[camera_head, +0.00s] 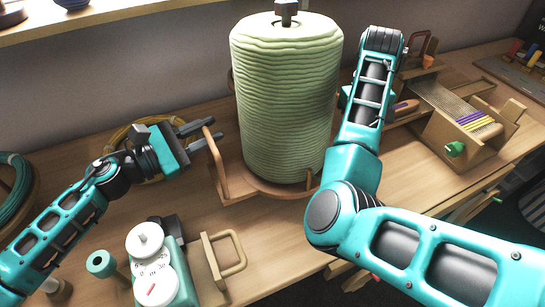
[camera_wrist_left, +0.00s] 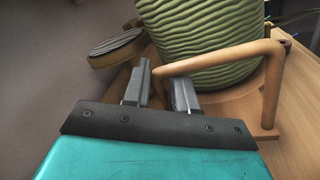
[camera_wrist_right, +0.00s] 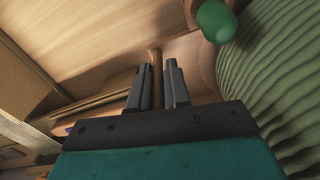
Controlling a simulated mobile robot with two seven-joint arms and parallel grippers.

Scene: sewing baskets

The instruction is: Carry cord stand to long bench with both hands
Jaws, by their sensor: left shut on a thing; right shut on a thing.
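The cord stand is a tall roll of pale green cord (camera_head: 287,100) on a round wooden base (camera_head: 265,189) with a wooden handle at each side. It stands upright at the middle of the head view. My left gripper (camera_head: 207,133) is shut on the left handle (camera_head: 219,170); the left wrist view shows the handle bar (camera_wrist_left: 225,58) running between its fingers (camera_wrist_left: 168,88). My right gripper is hidden behind its own arm in the head view. In the right wrist view its fingers (camera_wrist_right: 157,85) are shut on the other handle (camera_wrist_right: 156,58), beside the green cord (camera_wrist_right: 275,75).
A wooden table (camera_head: 115,215) lies under the stand. A teal device with white dials (camera_head: 155,270) and a wooden handled piece (camera_head: 225,260) are in front at left. A wooden loom-like box (camera_head: 465,130) stands at right. Coiled green cord (camera_head: 15,190) is at far left.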

